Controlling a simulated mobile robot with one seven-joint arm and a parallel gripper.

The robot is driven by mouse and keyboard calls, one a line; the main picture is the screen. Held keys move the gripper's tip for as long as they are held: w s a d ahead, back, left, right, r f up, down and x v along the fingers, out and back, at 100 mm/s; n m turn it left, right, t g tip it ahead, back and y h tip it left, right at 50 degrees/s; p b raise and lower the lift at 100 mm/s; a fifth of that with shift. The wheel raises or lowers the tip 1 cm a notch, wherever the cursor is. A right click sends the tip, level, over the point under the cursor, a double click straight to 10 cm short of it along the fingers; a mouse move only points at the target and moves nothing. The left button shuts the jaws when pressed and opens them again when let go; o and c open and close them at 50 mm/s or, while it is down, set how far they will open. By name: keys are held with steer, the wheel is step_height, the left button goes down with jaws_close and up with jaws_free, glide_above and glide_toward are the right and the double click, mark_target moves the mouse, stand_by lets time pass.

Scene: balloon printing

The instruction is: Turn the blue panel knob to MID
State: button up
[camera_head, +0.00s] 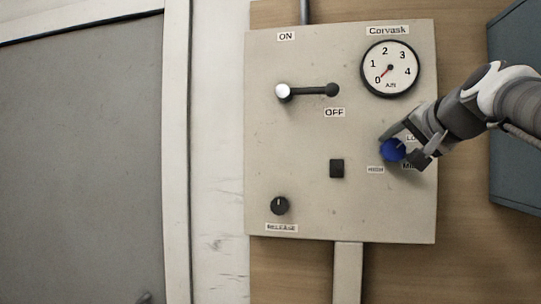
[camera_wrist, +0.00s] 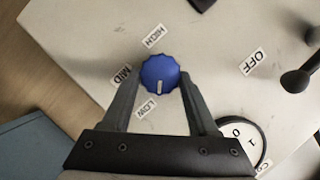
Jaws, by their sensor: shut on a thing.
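The blue knob (camera_head: 392,150) sits at the right of the pale panel (camera_head: 300,140). In the wrist view the blue knob (camera_wrist: 158,68) has a white pointer mark at its lower edge, pointing down, nearest the LOW label (camera_wrist: 146,109). The MID label (camera_wrist: 122,75) lies left of the knob and the HIGH label (camera_wrist: 154,36) above it. My gripper (camera_wrist: 160,77) has a finger on each side of the knob and is shut on it. In the head view my gripper (camera_head: 404,149) comes from the right and partly covers the LOW and MID labels.
A round gauge (camera_head: 390,69) reading near 0 is above the knob. A lever (camera_head: 308,91) with ON and OFF labels is at upper left. A black square (camera_head: 337,168) and a RELEASE knob (camera_head: 280,205) are further left. A blue-grey box (camera_head: 515,150) stands right of the panel.

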steer(key=m+b, duration=0.1)
steer(key=m+t+y+b, duration=0.1)
steer(key=m+b, duration=0.1)
steer(key=shift+d+f+m+t, duration=0.15)
steer(key=shift+f+m+t, duration=0.15)
steer(key=shift+f, duration=0.1)
steer(key=m+b, duration=0.2)
steer(key=m+t+b, duration=0.1)
steer(key=m, duration=0.1)
steer(key=shift+f+t+y+b, duration=0.2)
steer(key=shift+t+y+b, duration=0.1)
steer(key=shift+y+b, duration=0.1)
steer(key=m+t+b, duration=0.1)
steer(key=m, duration=0.1)
steer(key=m+b, duration=0.2)
steer(key=shift+f+m+t, duration=0.2)
steer(key=shift+m+t, duration=0.1)
steer(key=shift+t, duration=0.1)
steer(key=shift+m+t+h+b, duration=0.5)
steer(key=shift+m+h+b, duration=0.3)
steer(key=shift+m+b, duration=0.85)
steer(key=shift+r+m, duration=0.1)
steer(key=shift+m, duration=0.55)
steer(key=o, duration=1.4)
steer(key=shift+c, duration=0.2)
steer(key=shift+s, duration=0.1)
